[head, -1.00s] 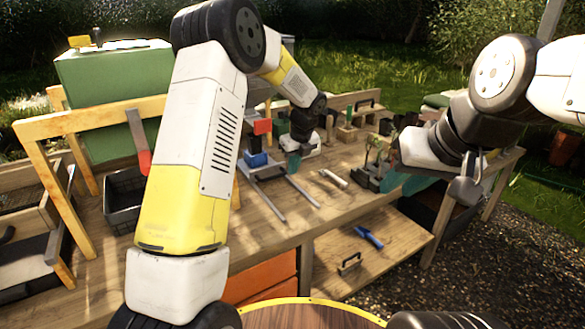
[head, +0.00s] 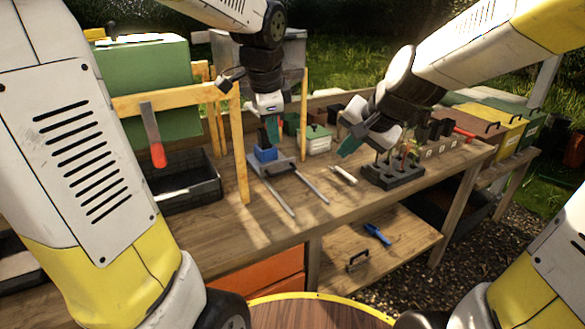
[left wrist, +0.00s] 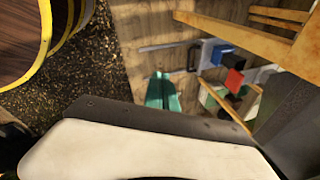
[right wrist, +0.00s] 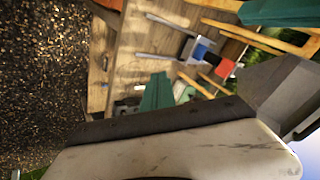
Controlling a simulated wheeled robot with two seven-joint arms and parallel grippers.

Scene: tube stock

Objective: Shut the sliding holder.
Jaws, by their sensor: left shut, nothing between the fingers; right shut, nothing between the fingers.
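The sliding holder is a grey piece (head: 264,162) with two grey rails (head: 312,188) reaching toward the bench's front edge, and a blue block (head: 266,153) on it. The left wrist view shows the blue block (left wrist: 222,53) beside a red block (left wrist: 235,62); the right wrist view shows the rails (right wrist: 162,57) as well. My left gripper (head: 273,130), teal-tipped, is shut and empty, pointing down just above the blue block in the picture; I cannot tell if it touches. My right gripper (head: 350,147) is shut and empty, right of the holder.
A white tube (head: 343,174) lies right of the rails, and a black seedling tray (head: 392,178) beyond it. A green box (head: 317,146) stands behind. A wooden post (head: 239,150) and black bin (head: 185,202) are left. The bench front between rails and edge is clear.

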